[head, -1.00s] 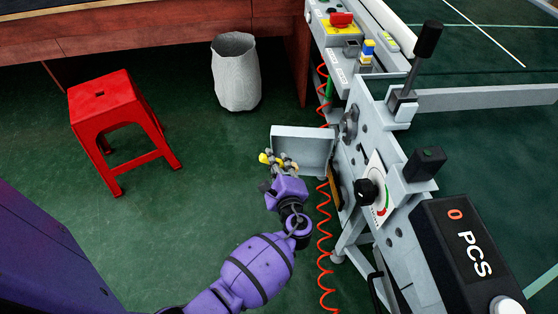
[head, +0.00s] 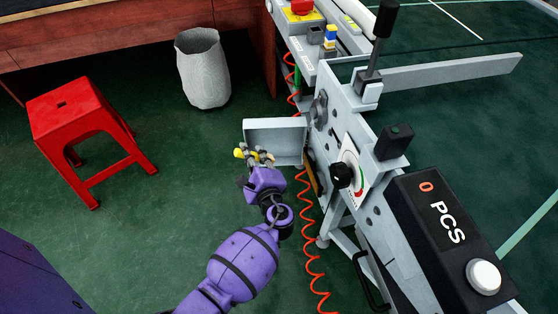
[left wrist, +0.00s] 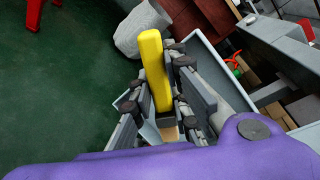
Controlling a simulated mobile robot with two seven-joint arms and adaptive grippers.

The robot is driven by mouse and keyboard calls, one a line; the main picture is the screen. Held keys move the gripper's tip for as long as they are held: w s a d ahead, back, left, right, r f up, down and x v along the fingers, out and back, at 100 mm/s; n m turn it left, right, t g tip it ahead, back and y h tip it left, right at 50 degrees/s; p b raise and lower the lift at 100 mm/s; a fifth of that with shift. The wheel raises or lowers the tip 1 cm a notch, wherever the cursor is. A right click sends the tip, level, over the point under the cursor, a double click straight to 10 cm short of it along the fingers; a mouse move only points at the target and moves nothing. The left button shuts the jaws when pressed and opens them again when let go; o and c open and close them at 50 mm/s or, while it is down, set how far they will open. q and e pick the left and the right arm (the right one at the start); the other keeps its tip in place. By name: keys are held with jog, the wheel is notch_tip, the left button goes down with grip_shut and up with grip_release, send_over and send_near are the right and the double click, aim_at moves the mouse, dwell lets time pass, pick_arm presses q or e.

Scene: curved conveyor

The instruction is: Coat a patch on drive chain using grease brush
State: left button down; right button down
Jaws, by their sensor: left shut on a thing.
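My left gripper (head: 258,158) is shut on the grease brush (head: 240,153), whose yellow end sticks out to the left of the fingers. In the left wrist view the yellow brush handle (left wrist: 153,70) stands up between the fingers, with a tan part low between them. Its tip is hidden. The gripper is in front of an open grey cover (head: 272,126) on the conveyor's near side. I cannot tell whether the brush touches anything. The drive chain cannot be made out. My right gripper is not in view.
The conveyor (head: 345,135) carries a black knob (head: 341,175), a lever (head: 383,25) and a counter box (head: 440,225). A coiled red hose (head: 306,235) hangs beside my left arm. A red stool (head: 82,120) and a grey bin (head: 203,70) stand on open green floor.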

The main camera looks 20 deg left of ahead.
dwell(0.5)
pick_arm(q)
jog(key=shift+w+d+f, duration=0.1)
jog(key=shift+w+d, duration=0.25)
jog(key=shift+d, duration=0.2)
jog(key=w+d+b, duration=0.2)
jog(key=w+d, duration=0.1)
jog(key=d, duration=0.2)
jog(key=shift+w+d+b, duration=0.2)
jog(key=shift+w+b, duration=0.1)
jog(key=shift+w+d, duration=0.35)
jog(key=shift+d, duration=0.15)
dwell(0.3)
dwell(1.6)
